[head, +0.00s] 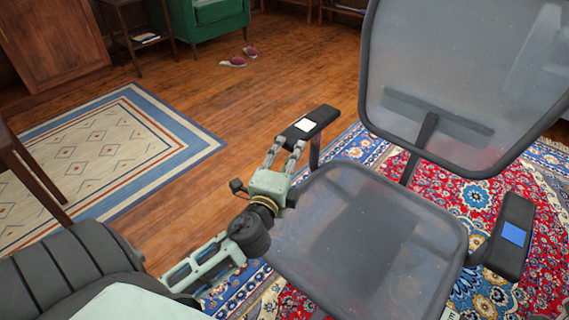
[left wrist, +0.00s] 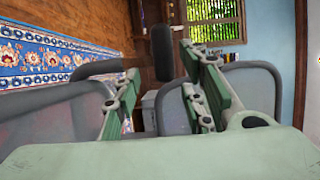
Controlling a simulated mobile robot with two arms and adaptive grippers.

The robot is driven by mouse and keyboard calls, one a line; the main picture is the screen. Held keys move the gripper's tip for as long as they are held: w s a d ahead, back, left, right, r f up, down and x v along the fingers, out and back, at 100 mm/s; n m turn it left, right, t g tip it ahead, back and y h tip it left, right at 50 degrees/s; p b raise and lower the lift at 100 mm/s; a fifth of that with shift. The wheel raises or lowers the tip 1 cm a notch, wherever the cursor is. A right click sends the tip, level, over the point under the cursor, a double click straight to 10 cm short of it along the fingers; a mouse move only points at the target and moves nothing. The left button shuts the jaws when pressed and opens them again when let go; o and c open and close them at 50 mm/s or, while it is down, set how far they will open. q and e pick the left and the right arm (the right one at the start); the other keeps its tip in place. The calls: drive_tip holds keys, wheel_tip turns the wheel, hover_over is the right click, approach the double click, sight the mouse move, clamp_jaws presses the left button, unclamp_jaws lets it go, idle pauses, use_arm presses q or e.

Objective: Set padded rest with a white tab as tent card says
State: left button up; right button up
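The padded rest with a white tab (head: 322,120) is the black armrest on the left side of a grey mesh office chair (head: 350,225). Its white tab (head: 306,125) lies on top. My left gripper (head: 290,142) is at the near end of this rest, its two fingers apart with nothing held. In the left wrist view a dark rounded pad (left wrist: 162,52), apparently this rest end-on, shows in the gap between the fingers; I cannot tell whether they touch it. A small white piece with dark marks (head: 450,313) is cut off at the bottom edge, unreadable. My right gripper is not in view.
The other armrest (head: 513,212) has a blue tab (head: 514,235). The chair's backrest (head: 460,80) rises behind the seat. The chair stands on a red and blue patterned rug (head: 490,200). Wood floor (head: 235,115) is clear to the left, with reddish shoes (head: 235,62) farther back.

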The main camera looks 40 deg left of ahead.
use_arm(q)
drive_tip(key=shift+v, duration=1.7)
